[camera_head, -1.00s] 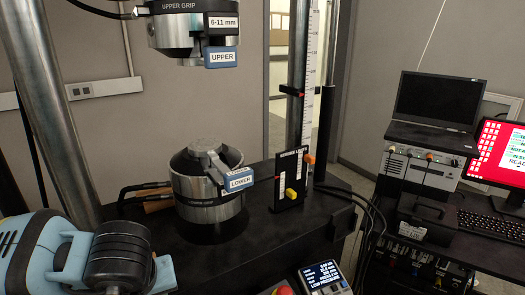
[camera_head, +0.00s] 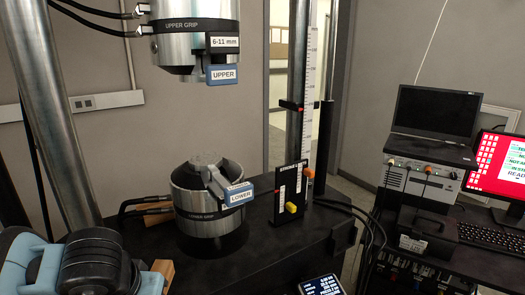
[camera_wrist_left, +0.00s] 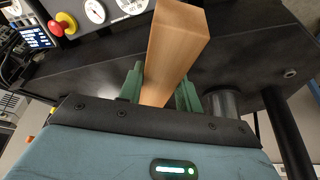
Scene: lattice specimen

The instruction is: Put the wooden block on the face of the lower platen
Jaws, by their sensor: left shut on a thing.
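A pale wooden block (camera_wrist_left: 176,45) is held between the two green fingers of my left gripper (camera_wrist_left: 160,88) in the left wrist view. It sticks out past the fingertips. A small piece of the block (camera_head: 163,271) shows beside my blue left arm at the lower left of the head view. The lower grip (camera_head: 208,205), a steel cylinder with a blue LOWER tag, stands on the black machine bed beyond my arm. My right gripper is not in view.
The upper grip (camera_head: 190,45) hangs above the lower one, with a wide gap between. A steel column (camera_head: 62,110) stands at left, and a black stroke plate (camera_head: 291,195) at right. Black hoses and wooden pieces (camera_head: 145,207) lie beside the lower grip.

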